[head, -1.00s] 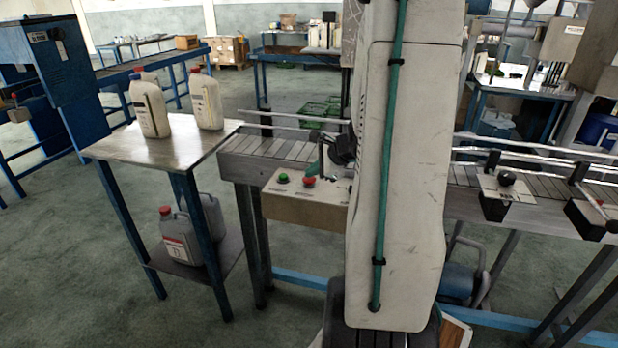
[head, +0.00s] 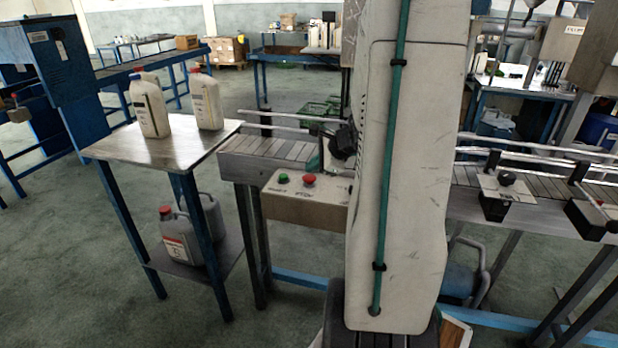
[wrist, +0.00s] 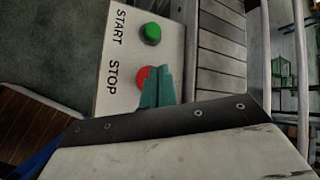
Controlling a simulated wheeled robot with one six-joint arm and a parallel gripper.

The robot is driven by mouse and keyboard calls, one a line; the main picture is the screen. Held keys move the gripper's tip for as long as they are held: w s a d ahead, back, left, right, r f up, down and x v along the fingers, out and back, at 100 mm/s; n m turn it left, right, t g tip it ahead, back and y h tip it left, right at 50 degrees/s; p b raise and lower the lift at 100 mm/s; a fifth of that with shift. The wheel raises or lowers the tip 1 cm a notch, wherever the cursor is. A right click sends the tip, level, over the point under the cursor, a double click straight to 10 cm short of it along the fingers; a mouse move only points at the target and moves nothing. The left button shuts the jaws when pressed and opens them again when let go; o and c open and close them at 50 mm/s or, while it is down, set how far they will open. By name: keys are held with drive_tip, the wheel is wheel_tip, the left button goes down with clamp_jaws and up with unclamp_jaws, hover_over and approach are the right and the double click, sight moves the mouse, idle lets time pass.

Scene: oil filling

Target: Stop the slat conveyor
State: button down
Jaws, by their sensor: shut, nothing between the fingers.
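The slat conveyor (head: 262,147) runs across behind my arm, and its slats show in the wrist view (wrist: 222,48). On its front is a pale control box (head: 300,210) with a green START button (head: 283,178) and a red STOP button (head: 309,181). In the wrist view the green button (wrist: 150,33) is clear, and the red button (wrist: 143,76) is partly hidden by my gripper (wrist: 158,76). Its teal fingers are shut and empty, in front of the red button's edge. Whether they touch it cannot be told. My arm hides the conveyor's middle in the head view.
Guide rails (head: 290,117) run along the conveyor. Open floor lies at the front left.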

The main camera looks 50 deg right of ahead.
sight(313, 178)
drive_tip(key=shift+r, duration=2.5)
